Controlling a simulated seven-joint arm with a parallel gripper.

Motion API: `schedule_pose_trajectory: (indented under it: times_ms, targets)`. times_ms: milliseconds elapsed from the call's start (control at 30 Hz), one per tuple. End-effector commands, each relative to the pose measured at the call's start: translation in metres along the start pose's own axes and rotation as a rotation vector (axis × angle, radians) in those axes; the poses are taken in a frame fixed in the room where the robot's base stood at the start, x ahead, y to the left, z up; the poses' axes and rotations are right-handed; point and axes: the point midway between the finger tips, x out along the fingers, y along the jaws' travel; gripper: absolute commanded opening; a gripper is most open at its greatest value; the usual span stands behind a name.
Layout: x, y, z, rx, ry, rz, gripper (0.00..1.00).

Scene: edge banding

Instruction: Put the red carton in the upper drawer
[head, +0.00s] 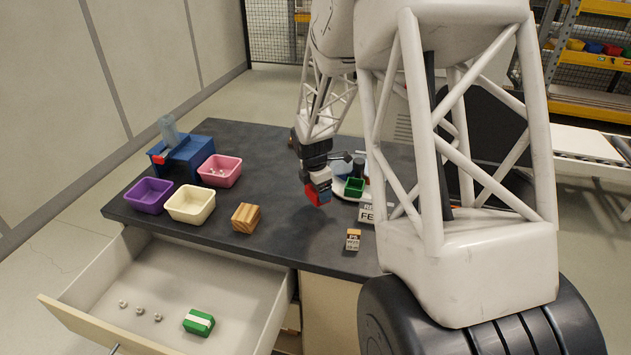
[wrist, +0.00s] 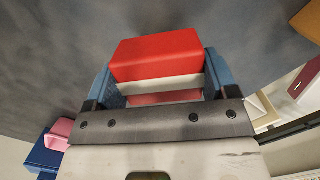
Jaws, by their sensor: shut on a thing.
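The red carton (head: 313,194) with a white band is between the blue fingers of my gripper (head: 319,192). My gripper is shut on it and holds it above the dark worktop, right of the wooden block. In the wrist view the red carton (wrist: 158,55) fills the space between both fingers of my gripper (wrist: 160,75). The upper drawer (head: 245,285) is pulled open below the worktop at the lower left. Inside it lie a green carton (head: 199,322) with a white band and several small metal parts (head: 140,311). Its front right part is cut off by the frame.
Purple (head: 149,195), cream (head: 190,204) and pink (head: 219,170) bins stand at the worktop's left, before a blue fixture (head: 182,155). A wooden block (head: 245,218) and a small labelled box (head: 353,239) stand near the front edge. A green bin (head: 355,187) is right of my gripper.

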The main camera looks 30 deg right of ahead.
Motion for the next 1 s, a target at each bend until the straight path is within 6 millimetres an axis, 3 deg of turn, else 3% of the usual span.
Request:
schedule_pose_trajectory:
  times_ms: [200, 500, 1000]
  targets:
    - [-0.005, -0.034, -0.011, 0.000, 0.000, -0.001, 0.51]
    - [-0.009, -0.064, -0.021, 0.000, 0.000, 0.000, 0.51]
    - [-0.010, -0.074, -0.025, 0.000, 0.000, 0.000, 0.51]
